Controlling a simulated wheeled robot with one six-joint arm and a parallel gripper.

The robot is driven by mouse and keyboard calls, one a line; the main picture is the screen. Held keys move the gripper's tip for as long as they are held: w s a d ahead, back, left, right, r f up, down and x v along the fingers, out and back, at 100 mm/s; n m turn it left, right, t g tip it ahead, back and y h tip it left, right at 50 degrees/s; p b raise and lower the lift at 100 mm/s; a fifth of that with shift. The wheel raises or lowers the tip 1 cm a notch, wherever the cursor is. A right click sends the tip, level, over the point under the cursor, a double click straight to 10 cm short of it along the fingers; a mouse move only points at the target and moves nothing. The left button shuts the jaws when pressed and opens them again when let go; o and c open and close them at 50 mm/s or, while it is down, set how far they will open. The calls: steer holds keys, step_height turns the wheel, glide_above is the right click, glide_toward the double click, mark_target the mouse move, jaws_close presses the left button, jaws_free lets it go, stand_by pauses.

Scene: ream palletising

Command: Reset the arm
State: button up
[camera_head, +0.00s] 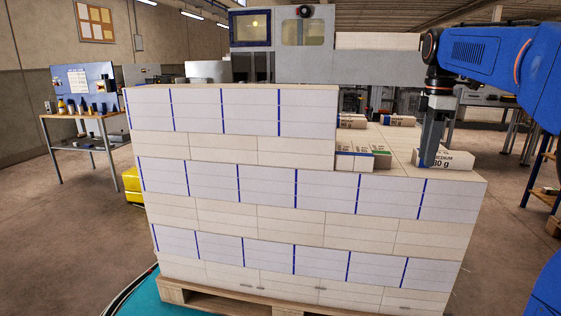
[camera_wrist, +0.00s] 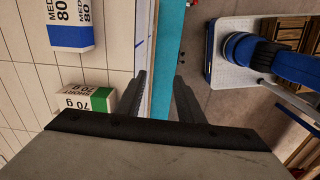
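My gripper (camera_head: 431,160) points down over the right side of a large pallet stack of paper reams (camera_head: 300,185). In the wrist view its two fingers (camera_wrist: 163,100) are spread, with only the stack's edge and the floor showing between them. In the head view the fingers overlap the left end of a loose ream marked 80 g (camera_head: 457,160); I cannot tell whether they touch it. The wrist view shows a blue-ended ream marked 80 (camera_wrist: 70,22) and a green-ended 70 g ream (camera_wrist: 85,102) on the stack, left of the fingers.
More loose reams (camera_head: 362,161) lie on the lower top. A workbench with bottles (camera_head: 85,117) stands at the left. A grey machine (camera_head: 310,62) stands behind. Concrete floor is free at the left.

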steer(key=s+a+f+m+t, duration=0.1)
steer(key=s+a+f+m, duration=0.2)
steer(key=s+f+m, duration=0.2)
steer(key=s+a+f+m+t, duration=0.2)
steer(key=s+f+m, duration=0.3)
steer(key=s+f, duration=0.7)
steer(key=s+a+f+m+t, duration=0.1)
steer(key=s+a+f+m, duration=0.3)
steer(key=s+f, duration=0.5)
steer(key=s+m, duration=0.1)
steer(key=s, duration=0.2)
steer(key=shift+s+t, duration=0.2)
steer(key=shift+t, duration=0.1)
